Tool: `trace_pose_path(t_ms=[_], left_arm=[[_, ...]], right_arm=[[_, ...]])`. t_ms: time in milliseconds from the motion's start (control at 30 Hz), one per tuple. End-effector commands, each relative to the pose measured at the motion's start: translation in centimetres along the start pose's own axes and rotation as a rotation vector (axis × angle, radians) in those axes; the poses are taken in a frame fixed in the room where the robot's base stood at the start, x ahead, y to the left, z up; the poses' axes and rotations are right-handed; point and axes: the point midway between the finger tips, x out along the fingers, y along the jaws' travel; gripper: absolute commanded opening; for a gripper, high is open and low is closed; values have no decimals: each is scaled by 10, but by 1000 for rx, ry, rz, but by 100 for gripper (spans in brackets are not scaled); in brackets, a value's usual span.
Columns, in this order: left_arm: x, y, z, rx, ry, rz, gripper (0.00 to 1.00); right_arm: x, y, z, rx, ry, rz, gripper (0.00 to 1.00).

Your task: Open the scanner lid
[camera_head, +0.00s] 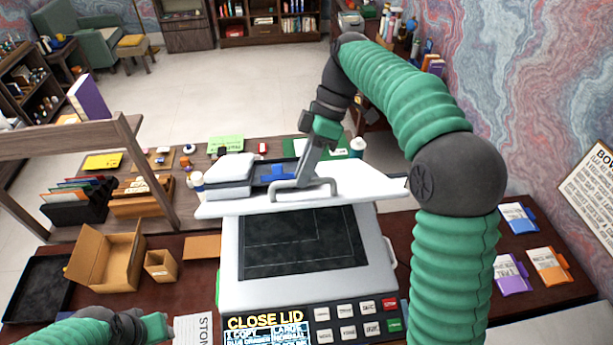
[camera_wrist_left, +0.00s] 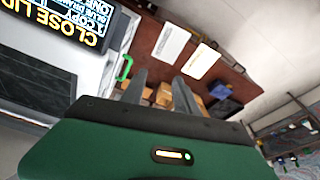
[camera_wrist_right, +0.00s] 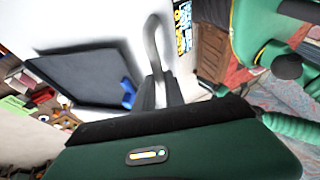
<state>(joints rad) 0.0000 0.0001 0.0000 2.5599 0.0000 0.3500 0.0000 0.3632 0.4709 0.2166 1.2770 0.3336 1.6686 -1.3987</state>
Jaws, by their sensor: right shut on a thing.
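The scanner (camera_head: 378,268) stands on the desk in the head view, its dark glass (camera_head: 300,245) uncovered. Its white lid (camera_head: 370,187) is raised at the back. My right gripper (camera_head: 309,177) is shut on the lid's grey bar handle (camera_head: 285,197). The right wrist view shows the handle (camera_wrist_right: 152,42) at the fingertips (camera_wrist_right: 160,85). The display (camera_head: 265,328) reads "CLOSE LID". My left gripper (camera_wrist_left: 160,85) is open and empty in the left wrist view, with its fingers apart over the desk. In the head view only part of my left arm shows at bottom left.
An open cardboard box (camera_head: 105,255), a small box (camera_head: 160,266) and a black tray (camera_head: 38,285) are left of the scanner. Several coloured packets (camera_head: 512,275) lie to the right. A wooden shelf (camera_head: 70,140) stands at the left. Grey stacked items and a blue piece (camera_head: 278,173) show behind the lid.

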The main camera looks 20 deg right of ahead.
Motion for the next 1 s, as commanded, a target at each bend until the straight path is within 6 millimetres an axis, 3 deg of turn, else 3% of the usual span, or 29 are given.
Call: trace_pose_path(t_ms=[367,467,567,667,767,900,1000], left_arm=[[0,0,0,0,0,0,36],[-1,2,-2,21,-1,0,26],[-4,19,-13,207,0,3,13],[-16,62,-31,646,5,-1,0],[-38,128,-47,1269,26,-30,0],[-86,230,-52,2154,84,-151,0],[-129,295,-42,2674,134,-301,0]], right_arm=[[0,6,1,3,-2,11,0],[0,7,2,3,-2,11,0],[0,7,2,3,-2,10,0],[0,7,2,3,-2,10,0],[0,7,2,3,-2,10,0],[0,6,2,3,-1,9,0],[0,6,2,4,-2,10,0]])
